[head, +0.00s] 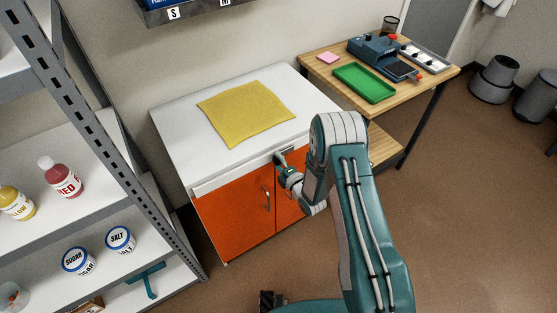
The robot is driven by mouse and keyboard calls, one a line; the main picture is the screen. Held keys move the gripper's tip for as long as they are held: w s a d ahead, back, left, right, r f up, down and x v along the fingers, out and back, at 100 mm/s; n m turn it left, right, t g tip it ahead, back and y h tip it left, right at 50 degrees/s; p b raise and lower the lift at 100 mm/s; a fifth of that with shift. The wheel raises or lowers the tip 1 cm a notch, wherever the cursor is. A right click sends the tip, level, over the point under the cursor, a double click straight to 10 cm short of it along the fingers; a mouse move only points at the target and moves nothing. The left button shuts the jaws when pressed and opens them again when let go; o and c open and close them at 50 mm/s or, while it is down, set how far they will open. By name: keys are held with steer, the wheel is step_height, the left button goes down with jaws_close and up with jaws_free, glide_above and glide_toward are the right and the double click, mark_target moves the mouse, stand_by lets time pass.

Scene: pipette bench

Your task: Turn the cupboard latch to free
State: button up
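The cupboard (232,222) has orange doors and a white top, and stands in the middle of the head view. Its left door has a metal bar handle (266,198), and both doors look closed. My gripper (280,159) is at the upper front of the cupboard, near the top of the doors and right of this handle. The latch cannot be made out clearly; my gripper and arm cover that part of the front and much of the right door. Whether my gripper touches anything, or how its fingers stand, is too small to tell.
A yellow cloth (245,112) lies on the cupboard top. A wooden table (325,74) with a green tray (364,83) and a blue device (375,48) stands to the right. A metal shelf (100,135) with bottles and jars stands close on the left. Brown floor is free at right.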

steer(key=shift+d, duration=0.1)
steer(key=shift+s+d, duration=0.1)
steer(key=shift+d, duration=0.1)
steer(key=v, duration=1.1)
steer(key=shift+s, duration=0.2)
